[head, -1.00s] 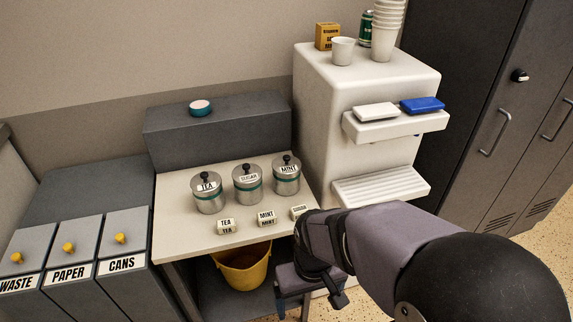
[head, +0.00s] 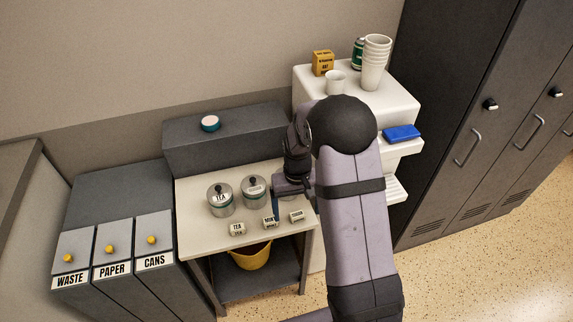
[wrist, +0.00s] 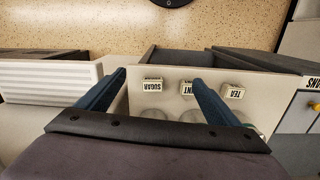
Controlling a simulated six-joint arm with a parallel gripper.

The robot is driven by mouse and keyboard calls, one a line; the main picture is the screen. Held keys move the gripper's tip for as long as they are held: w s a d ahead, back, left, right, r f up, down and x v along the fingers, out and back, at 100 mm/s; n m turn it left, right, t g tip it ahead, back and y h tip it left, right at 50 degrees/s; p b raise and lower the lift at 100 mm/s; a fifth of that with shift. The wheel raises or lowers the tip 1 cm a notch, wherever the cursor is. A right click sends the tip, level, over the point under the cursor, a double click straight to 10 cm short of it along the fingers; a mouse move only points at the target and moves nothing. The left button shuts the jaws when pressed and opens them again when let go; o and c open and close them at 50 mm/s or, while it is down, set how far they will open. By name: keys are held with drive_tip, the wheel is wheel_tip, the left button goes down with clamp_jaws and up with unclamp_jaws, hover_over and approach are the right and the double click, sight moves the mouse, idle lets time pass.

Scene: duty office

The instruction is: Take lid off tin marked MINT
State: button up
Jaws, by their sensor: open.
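Two lidded metal tins with dark knobs stand on the pale table (head: 200,242) in the head view: the TEA tin (head: 220,206) and, to its right, a second tin (head: 253,194). My gripper (head: 292,203) is over the right part of the table; one blue finger shows beside the MINT block (head: 271,223). In the wrist view my gripper (wrist: 160,82) has its two blue fingers wide apart, with nothing held between them. Rounded grey tops show partly behind its bar; their labels cannot be read.
Small blocks marked TEA (head: 237,229) and SUGAR (head: 297,216) lie along the front of the table. A grey raised box (head: 240,140) stands behind. The white dispenser (head: 308,82) stands close on the right; bins (head: 113,250) stand left. A yellow bucket (head: 252,257) is below.

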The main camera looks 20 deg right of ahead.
drive_tip(key=w+r+t, duration=0.1)
drive_tip(key=w+r, duration=0.1)
drive_tip(key=w, duration=0.2)
drive_tip(key=w+d+r+t, duration=0.1)
drive_tip(key=w+r, duration=0.1)
drive_tip(key=w, duration=0.2)
drive_tip(key=w+r+t, duration=0.1)
drive_tip(key=w+r, duration=0.1)
drive_tip(key=w, duration=0.2)
drive_tip(key=shift+w+d+r+m+t, duration=0.1)
drive_tip(key=shift+w+d+m+t, duration=0.05)
drive_tip(key=shift+w+m+t, duration=0.2)
drive_tip(key=shift+m, duration=0.25)
drive_tip(key=shift+x, duration=0.8)
drive_tip(key=shift+p+x, duration=1.45)
drive_tip(key=shift+x, duration=1.5)
drive_tip(key=shift+w, duration=0.2)
drive_tip(key=c, duration=1.1)
